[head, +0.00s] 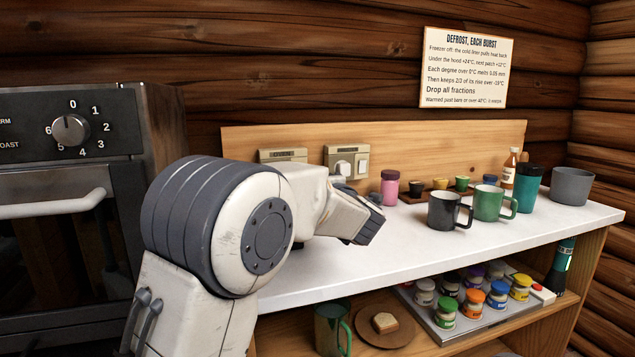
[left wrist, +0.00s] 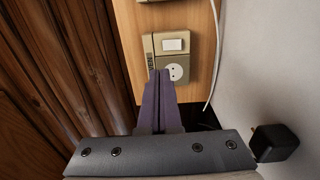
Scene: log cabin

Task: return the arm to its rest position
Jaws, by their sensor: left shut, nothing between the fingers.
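My left arm (head: 225,225) comes in from the left in the head view and reaches over the white counter, bent toward the wall outlets. Its fingertips are hard to make out there. In the left wrist view my left gripper (left wrist: 158,78) is shut, its two purple-grey fingers together with nothing between them. The fingers point toward a beige wall outlet (left wrist: 172,48) with a white switch and a round socket, and overlap its lower edge in the picture. I cannot tell whether they touch it. My right gripper is in neither view.
The white counter (head: 420,250) holds a dark mug (head: 446,211), a green mug (head: 492,204) and a pink jar (head: 389,188) right of my arm. An oven (head: 60,205) stands at left. A black block (left wrist: 276,142) and white cable (left wrist: 216,55) show in the wrist view.

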